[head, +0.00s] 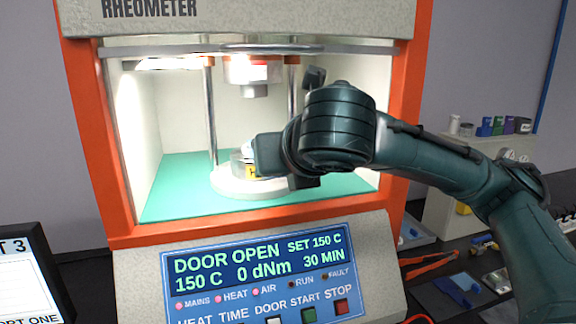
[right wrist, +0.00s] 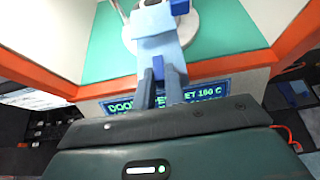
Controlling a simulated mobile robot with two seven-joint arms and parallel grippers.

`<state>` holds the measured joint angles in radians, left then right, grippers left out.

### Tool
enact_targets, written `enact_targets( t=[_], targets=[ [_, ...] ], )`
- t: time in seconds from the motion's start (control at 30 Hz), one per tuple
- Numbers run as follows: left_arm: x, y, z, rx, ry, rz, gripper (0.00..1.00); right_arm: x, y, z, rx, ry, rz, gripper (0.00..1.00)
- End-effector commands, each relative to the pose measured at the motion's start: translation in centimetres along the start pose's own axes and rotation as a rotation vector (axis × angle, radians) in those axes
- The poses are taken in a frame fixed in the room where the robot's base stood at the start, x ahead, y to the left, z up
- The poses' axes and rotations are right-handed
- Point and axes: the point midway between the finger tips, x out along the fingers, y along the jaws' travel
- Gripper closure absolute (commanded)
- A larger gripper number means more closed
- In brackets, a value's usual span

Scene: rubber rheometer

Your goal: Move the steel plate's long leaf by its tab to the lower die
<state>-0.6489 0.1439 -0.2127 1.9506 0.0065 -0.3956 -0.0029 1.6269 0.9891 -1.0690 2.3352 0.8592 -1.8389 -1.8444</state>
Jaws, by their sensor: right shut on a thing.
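My right gripper reaches into the open chamber from the right. In the right wrist view its fingers (right wrist: 160,88) are shut on the near end of a pale blue-grey piece, which appears to be the steel plate's long leaf (right wrist: 155,48). The leaf's far end lies over the white round base. In the head view the lower die (head: 240,168) stands on the white base, partly hidden by my gripper (head: 262,157). I cannot tell whether the leaf touches the die. My left gripper is out of view.
The upper die (head: 252,75) hangs above the lower one. Steel columns (head: 211,110) and the orange door frame (head: 88,130) bound the chamber. The green floor (head: 180,190) is clear at left. The control panel (head: 262,262) reads DOOR OPEN and 150 C.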

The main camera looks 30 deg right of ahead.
Motion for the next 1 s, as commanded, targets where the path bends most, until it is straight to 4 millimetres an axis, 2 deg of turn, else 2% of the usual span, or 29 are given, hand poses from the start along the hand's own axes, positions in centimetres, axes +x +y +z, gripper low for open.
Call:
enact_targets(
  t=[1.0],
  targets=[
    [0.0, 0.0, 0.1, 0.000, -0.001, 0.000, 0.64, 5.4, 0.0, 2.9, 0.000, 0.000, -0.001, 1.00]
  ],
)
